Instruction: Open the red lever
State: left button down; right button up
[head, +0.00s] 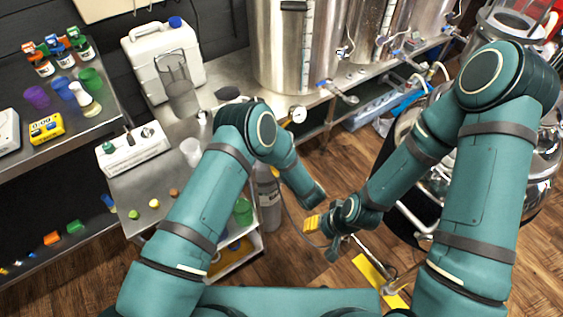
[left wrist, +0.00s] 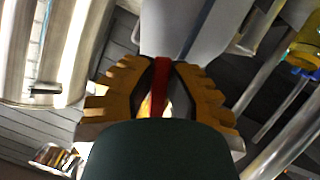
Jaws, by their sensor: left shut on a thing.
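In the left wrist view, a narrow red strip, the red lever (left wrist: 160,88), stands upright between the fingers of my left gripper (left wrist: 166,75). The ridged yellow fingers are closed around it, one on each side. A dark rounded shape covers the lower middle of that view and hides the lever's lower end. In the head view, my left forearm reaches down to the middle, but I cannot make out its fingers or the lever. My right gripper (head: 312,224), with yellow fingers, appears close by that forearm's end; its opening is too small to judge.
Steel tanks (head: 294,50) stand on the bench at the back. A white jug (head: 150,62) and a glass cylinder (head: 182,98) are at the left. A grey bottle (head: 268,200) stands near my left forearm. Wooden floor (head: 300,275) is open in front.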

pick_arm(q)
jog(key=shift+a, duration=0.1)
jog(key=c, duration=1)
grip_release()
jog(key=shift+o, duration=0.2)
